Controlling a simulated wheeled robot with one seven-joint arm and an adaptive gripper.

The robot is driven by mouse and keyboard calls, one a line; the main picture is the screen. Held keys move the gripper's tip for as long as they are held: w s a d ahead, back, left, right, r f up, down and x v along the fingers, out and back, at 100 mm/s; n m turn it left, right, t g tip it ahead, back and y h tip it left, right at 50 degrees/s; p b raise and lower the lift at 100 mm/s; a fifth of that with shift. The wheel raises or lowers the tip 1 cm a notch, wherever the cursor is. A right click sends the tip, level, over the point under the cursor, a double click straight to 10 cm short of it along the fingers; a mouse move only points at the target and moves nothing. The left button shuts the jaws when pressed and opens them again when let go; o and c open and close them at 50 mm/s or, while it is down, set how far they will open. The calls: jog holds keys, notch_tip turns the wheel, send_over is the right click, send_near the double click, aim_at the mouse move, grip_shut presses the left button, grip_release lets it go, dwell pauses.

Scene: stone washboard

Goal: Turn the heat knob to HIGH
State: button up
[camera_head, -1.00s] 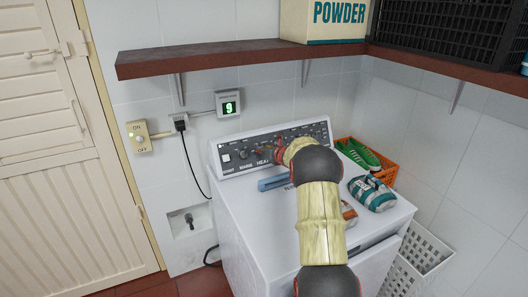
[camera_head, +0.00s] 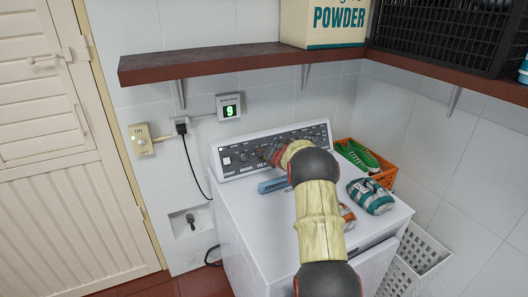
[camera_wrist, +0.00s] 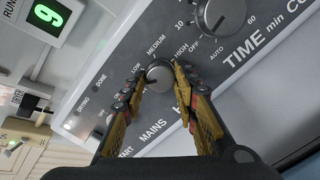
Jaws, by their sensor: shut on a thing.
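The dark heat knob (camera_wrist: 158,75) sits on the machine's control panel in the wrist view, with LOW, MEDIUM and HIGH printed around it. My gripper (camera_wrist: 160,78) has one finger on each side of the knob and is shut on it. I cannot tell for certain which label the knob points to. In the head view my gripper (camera_head: 268,154) is at the panel (camera_head: 236,159) of the white machine (camera_head: 245,205), and the arm and fingers hide the heat knob.
The larger time knob (camera_wrist: 225,15) is close by, up and right in the wrist view. A blue bar-shaped thing (camera_head: 273,185), a teal striped bundle (camera_head: 370,196) and an orange basket (camera_head: 383,176) with green shoes are on the machine. A shelf (camera_head: 220,62) hangs above.

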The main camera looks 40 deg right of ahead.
jog(key=shift+d+m+g+y+p, duration=0.1)
jog(key=shift+m+g+y+p, duration=0.1)
jog(key=shift+m+p, duration=6.3)
jog(key=shift+m+g+y+p, duration=0.2)
jog(key=shift+m+p, duration=5)
jog(key=shift+m, duration=2.6)
jog(key=o, duration=1.2)
jog(key=shift+r, duration=0.1)
jog(key=shift+c, duration=0.2)
